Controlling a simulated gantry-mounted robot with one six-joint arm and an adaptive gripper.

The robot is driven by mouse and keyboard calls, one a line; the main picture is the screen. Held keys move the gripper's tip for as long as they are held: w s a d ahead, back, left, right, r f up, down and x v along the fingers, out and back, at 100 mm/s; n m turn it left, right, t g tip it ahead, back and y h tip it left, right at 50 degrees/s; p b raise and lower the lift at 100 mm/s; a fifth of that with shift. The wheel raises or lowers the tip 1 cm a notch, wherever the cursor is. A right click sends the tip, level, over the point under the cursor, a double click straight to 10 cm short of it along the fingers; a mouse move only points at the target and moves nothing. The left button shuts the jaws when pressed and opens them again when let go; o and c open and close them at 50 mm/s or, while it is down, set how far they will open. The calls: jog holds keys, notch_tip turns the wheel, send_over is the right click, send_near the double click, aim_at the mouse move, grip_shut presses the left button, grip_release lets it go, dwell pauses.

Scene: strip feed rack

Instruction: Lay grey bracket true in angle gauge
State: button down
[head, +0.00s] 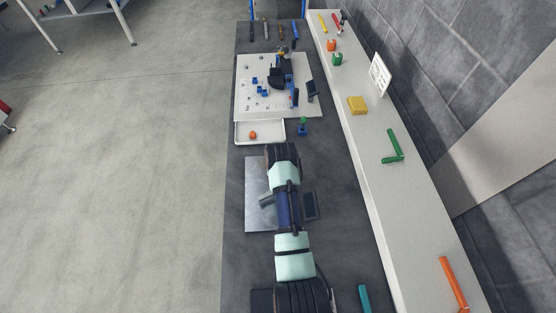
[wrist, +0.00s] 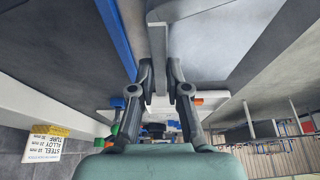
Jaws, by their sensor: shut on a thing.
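The grey bracket (wrist: 158,45) is an L-shaped bar in the wrist view. My gripper (wrist: 158,72) is shut on its long leg, with one finger on each side. I cannot tell whether the bracket touches the plate.
A small dark device (head: 311,205) stands right of my arm. A white tray (head: 272,138) with an orange part and a pale board (head: 245,80) with blue parts lie beyond. The right ledge (head: 375,150) carries a green bracket (head: 395,157), an orange bracket (head: 452,280) and a yellow block (head: 357,105).

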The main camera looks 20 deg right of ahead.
jog(key=shift+f+b, duration=0.65)
jog(key=shift+f, duration=0.5)
jog(key=c, duration=1.1)
grip_release()
jog(key=v, duration=1.2)
jog(key=shift+s, duration=0.1)
